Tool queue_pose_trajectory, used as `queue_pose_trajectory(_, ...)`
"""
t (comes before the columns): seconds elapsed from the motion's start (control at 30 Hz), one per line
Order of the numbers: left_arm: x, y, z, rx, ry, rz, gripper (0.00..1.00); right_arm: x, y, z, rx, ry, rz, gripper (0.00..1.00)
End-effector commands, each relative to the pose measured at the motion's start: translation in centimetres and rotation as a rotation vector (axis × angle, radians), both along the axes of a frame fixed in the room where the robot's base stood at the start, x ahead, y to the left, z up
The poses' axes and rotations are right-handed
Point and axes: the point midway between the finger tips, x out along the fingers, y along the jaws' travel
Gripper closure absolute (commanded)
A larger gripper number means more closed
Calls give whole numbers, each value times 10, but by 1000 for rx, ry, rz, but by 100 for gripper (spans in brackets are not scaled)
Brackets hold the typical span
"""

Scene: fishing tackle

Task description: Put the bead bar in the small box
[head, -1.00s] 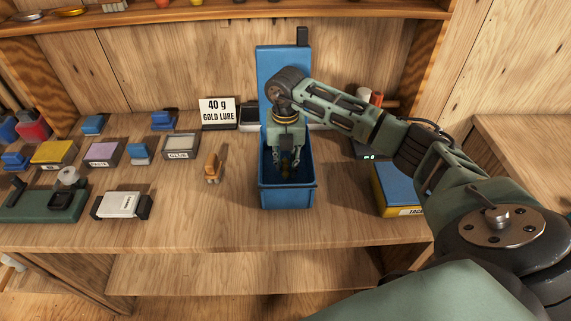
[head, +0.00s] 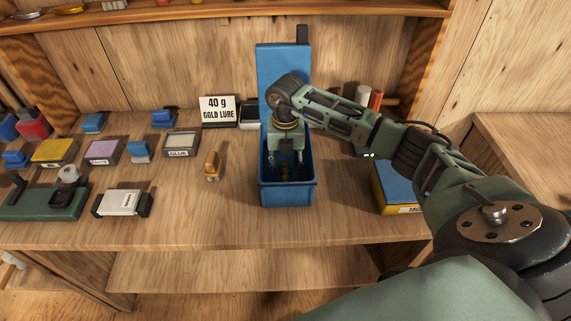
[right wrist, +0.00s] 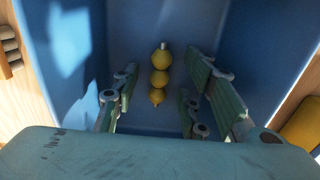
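The bead bar shows in the right wrist view as a short upright row of yellow beads (right wrist: 159,78) with a pale metal tip. It is inside a blue open box (head: 286,196), whose lid stands raised at the back. My right gripper (head: 285,166) reaches down into this box. In the right wrist view its fingers (right wrist: 158,101) are spread, with a visible gap on each side of the beads. The box's front wall and my gripper partly hide the bar in the head view. My left gripper is not in view.
A small orange-brown item (head: 212,166) stands left of the box. A "40 g gold lure" sign (head: 217,110) stands behind it. Several small boxes and a white-topped case (head: 119,203) fill the left. A blue-and-yellow box (head: 397,188) is at right. The bench front is clear.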

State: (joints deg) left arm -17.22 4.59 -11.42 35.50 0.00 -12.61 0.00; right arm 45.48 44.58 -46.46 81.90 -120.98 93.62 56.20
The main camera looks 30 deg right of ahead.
Motion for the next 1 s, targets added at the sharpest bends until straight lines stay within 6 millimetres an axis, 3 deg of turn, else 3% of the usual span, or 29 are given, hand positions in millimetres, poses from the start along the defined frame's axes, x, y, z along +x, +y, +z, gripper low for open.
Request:
queue_pose_trajectory(0.17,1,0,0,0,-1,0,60,1,0,10,-1,-3,0,60)
queue_pose_trajectory(0.5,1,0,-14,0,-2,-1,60,2,0,80,0,-6,1,60)
queue_pose_trajectory(0.7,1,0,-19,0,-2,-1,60,1,0,111,0,-2,0,60)
queue_pose_trajectory(1.0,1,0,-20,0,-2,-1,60,0,0,124,1,1,0,60)
